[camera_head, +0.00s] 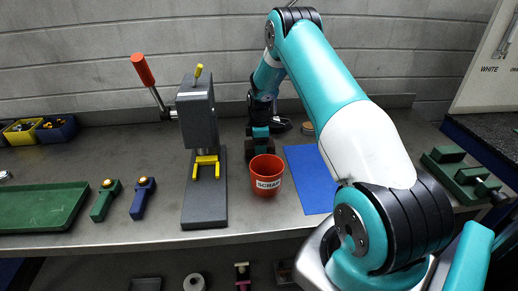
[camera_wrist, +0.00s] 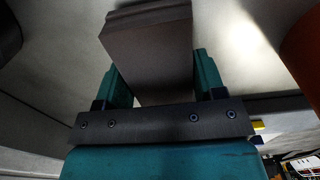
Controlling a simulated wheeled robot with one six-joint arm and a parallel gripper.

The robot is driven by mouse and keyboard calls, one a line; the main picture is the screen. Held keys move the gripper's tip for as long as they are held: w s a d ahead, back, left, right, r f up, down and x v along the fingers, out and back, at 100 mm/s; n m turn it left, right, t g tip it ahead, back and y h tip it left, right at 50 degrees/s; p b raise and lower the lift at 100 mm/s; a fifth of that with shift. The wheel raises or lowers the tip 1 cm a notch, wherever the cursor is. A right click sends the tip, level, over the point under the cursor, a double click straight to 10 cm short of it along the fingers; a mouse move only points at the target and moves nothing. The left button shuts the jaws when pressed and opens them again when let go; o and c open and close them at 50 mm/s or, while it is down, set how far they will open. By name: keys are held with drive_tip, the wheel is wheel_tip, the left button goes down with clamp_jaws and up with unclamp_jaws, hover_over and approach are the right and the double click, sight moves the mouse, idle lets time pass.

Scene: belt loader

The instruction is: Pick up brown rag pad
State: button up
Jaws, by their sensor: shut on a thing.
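My gripper (camera_wrist: 158,72) is shut on a brown-grey block-shaped pad, the brown rag pad (camera_wrist: 150,42), in the wrist view. The pad sits between the two teal fingers and sticks out past their tips. In the head view my gripper (camera_head: 261,138) is at the back of the bench, behind the red SCRAP cup and right of the grey press. The brown pad shows only small and dark there, partly hidden by the gripper. I cannot tell whether it touches the bench.
The red SCRAP cup (camera_head: 266,175) stands just in front of my gripper. The grey press (camera_head: 201,150) is to the left, a blue mat (camera_head: 311,180) to the right. A green tray (camera_head: 40,207) lies far left. A dark object (camera_head: 281,125) and a small round one (camera_head: 308,128) lie behind.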

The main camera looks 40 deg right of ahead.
wheel_tip(320, 180, up, 19)
drive_tip(key=b, duration=0.3)
drive_tip(key=shift+b, duration=0.4)
drive_tip(key=shift+o, duration=0.3)
